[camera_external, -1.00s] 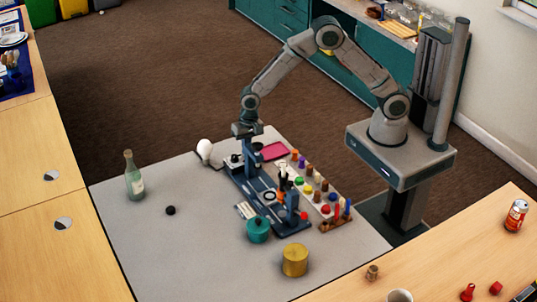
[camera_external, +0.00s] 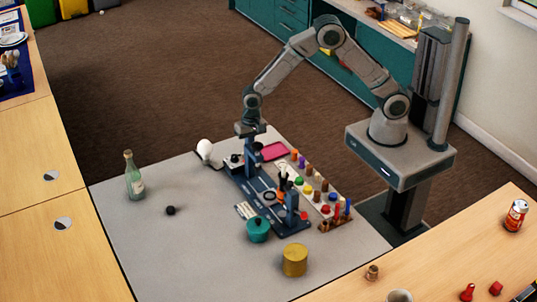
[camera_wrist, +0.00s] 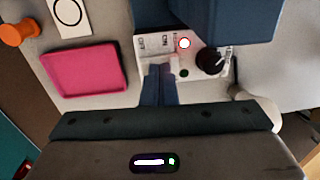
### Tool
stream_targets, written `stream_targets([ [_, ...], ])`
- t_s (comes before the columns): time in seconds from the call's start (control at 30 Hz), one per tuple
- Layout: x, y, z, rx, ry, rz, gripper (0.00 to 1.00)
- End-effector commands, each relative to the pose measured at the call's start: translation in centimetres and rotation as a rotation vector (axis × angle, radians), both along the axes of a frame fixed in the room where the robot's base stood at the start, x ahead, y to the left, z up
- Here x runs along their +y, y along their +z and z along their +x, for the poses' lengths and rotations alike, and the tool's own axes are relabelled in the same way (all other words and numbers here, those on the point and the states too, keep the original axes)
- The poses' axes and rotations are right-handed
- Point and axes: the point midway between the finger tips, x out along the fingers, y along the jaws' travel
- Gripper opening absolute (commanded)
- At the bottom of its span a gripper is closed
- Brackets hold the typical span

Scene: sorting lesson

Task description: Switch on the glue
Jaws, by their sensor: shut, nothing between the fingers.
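A blue station (camera_external: 243,184) stands on the grey table, with upright blue posts at both ends. Contact cannot be told. In the external view my gripper (camera_external: 249,138) is over the station's far end.
A pink tray (camera_external: 273,151) lies right of the station's far end, and a white bulb (camera_external: 204,150) stands left of it. A rack of coloured pieces (camera_external: 335,225), a teal pot (camera_external: 258,232) and a yellow tin (camera_external: 295,261) are nearby. The table's left part holds a bottle (camera_external: 134,182).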

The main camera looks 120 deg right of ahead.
Motion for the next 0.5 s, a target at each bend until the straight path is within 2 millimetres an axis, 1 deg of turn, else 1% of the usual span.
stream_targets([
  [0.07,0.0,0.2,0.0,0.0,0.0,0.0,0.0],
  [0.17,0.0,1.1,0.1,0.0,0.001,0.0,0.0],
  [0.43,0.0,5.7,0.9,-0.006,0.002,-0.003,0.0],
  [0.5,0.0,7.4,1.1,-0.006,0.002,-0.003,0.0],
])
